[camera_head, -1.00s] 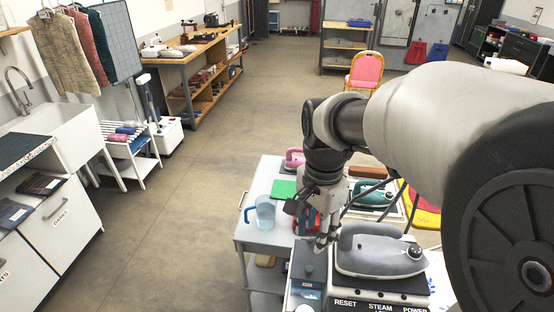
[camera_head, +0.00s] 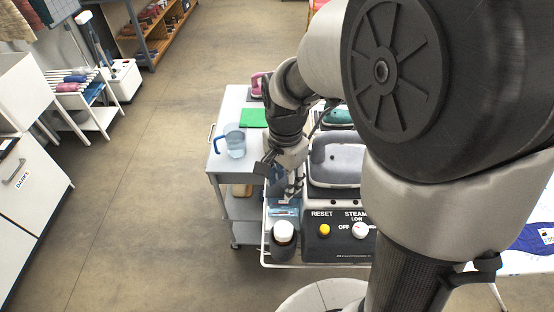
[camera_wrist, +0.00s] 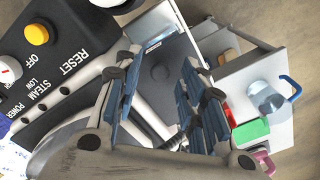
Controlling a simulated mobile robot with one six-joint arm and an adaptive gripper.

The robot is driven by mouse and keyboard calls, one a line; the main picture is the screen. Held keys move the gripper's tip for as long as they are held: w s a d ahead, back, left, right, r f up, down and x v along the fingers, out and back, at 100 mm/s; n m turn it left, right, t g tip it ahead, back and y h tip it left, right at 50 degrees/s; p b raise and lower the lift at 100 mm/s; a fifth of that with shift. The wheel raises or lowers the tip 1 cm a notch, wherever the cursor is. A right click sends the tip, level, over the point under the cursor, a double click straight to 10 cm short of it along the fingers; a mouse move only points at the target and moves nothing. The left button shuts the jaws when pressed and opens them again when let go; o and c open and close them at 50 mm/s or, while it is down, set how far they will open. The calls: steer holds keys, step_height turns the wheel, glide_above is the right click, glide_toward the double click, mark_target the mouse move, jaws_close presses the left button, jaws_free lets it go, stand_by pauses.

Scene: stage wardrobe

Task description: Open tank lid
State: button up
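I cannot tell how high the fingertips are above the lid. In the head view my gripper (camera_head: 281,180) is over the tank (camera_head: 284,209) and hides most of the lid.
A grey iron (camera_head: 338,160) rests on the station, right of my gripper. A white-capped bottle (camera_head: 283,232) stands in front of the tank. A blue-handled jug (camera_head: 235,146) and a green block (camera_head: 253,118) are on the white cart (camera_head: 222,163). The floor to the left is clear.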

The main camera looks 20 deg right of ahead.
steer(key=shift+c, duration=0.2)
jaws_close()
stand_by(0.5)
